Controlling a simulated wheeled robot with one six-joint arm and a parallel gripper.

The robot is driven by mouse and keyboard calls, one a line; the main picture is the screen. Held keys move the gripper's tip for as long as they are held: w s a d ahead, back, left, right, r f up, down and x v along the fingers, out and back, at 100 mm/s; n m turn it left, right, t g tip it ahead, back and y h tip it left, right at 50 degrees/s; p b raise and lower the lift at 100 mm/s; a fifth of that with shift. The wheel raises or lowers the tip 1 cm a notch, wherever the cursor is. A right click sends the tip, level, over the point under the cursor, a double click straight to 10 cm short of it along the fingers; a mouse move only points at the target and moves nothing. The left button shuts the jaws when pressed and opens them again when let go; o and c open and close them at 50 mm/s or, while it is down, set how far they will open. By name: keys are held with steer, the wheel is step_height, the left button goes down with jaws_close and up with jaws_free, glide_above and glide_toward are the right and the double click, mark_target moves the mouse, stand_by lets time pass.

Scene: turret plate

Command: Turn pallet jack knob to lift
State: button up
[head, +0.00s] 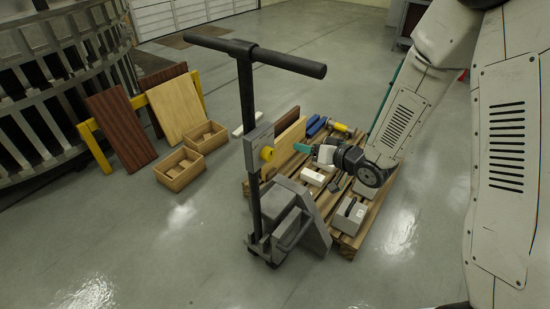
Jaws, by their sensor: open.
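The pallet jack (250,150) stands upright in the middle of the head view, with a black T-shaped handle at the top. A grey control box (257,144) sits on its post. The yellow knob (267,154) sticks out from the right side of this box. My gripper (308,152) comes in from the right, its teal fingertips pointing left towards the knob. It is open and a short gap to the right of the knob, not touching it. The knob's marking is too small to read.
A wooden pallet (345,240) lies behind and right of the jack, carrying boards, blue and yellow tools and grey blocks. Two open wooden boxes (180,168) and leaning boards (120,130) stand at left. The floor (150,260) in front is clear.

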mark_target(271, 156)
steer(key=s+a+f+m+y, duration=0.1)
steer(key=s+a+f+y, duration=0.3)
steer(key=y, duration=0.1)
steer(key=x, duration=0.7)
steer(key=shift+a+r, duration=0.1)
steer(key=shift+a, duration=0.35)
steer(key=c, duration=1)
